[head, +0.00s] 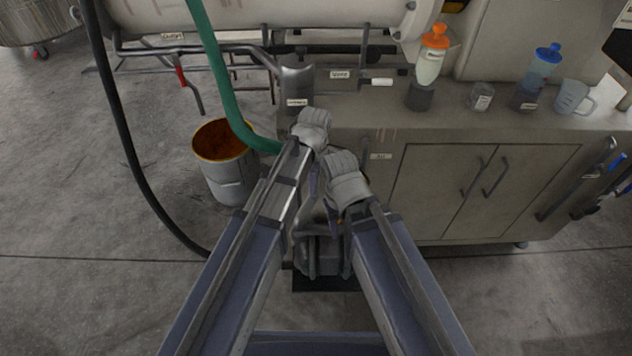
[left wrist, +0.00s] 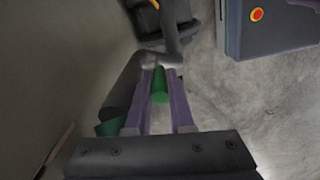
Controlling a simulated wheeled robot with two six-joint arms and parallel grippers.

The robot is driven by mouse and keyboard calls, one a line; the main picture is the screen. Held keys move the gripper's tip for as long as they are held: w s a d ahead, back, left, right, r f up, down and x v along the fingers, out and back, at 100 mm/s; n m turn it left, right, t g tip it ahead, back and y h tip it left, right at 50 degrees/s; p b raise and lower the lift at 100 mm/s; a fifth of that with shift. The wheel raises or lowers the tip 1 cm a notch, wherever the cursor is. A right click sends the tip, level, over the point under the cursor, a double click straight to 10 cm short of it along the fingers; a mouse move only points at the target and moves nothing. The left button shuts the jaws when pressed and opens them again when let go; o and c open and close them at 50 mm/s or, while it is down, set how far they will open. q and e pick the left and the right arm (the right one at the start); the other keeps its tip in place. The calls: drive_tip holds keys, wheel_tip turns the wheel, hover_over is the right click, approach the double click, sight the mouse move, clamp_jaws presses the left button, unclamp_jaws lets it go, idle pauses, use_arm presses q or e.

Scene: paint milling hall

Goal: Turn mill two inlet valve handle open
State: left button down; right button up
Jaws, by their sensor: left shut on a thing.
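In the left wrist view my left gripper (left wrist: 160,73) has its two purple fingers shut around a green cylindrical handle grip (left wrist: 160,91). The grip lies between the fingers, close to a bent grey pipe (left wrist: 125,84). In the head view my left arm reaches to the left end of the cabinet, and its grey covered joint hides the handle and most of the gripper. I cannot tell from the views how far the valve is turned. My right arm ends in another grey covered joint beside it, and I do not see its fingers.
A green hose (head: 221,72) drops to the left of my arms. A drum with rusty-brown contents (head: 226,183) stands left. A grey cabinet (head: 440,195) with bottles and cups on top is at right. A dark pump-like unit (head: 318,258) sits on the floor between my arms.

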use_arm(q)
drive_tip(key=shift+s, duration=0.1)
drive_tip(key=c, duration=0.8)
unclamp_jaws()
drive_tip(key=shift+r, duration=0.1)
wheel_tip(320, 180, up, 8)
drive_tip(key=p, duration=0.8)
drive_tip(key=shift+d, duration=0.15)
drive_tip(key=shift+f, duration=0.2)
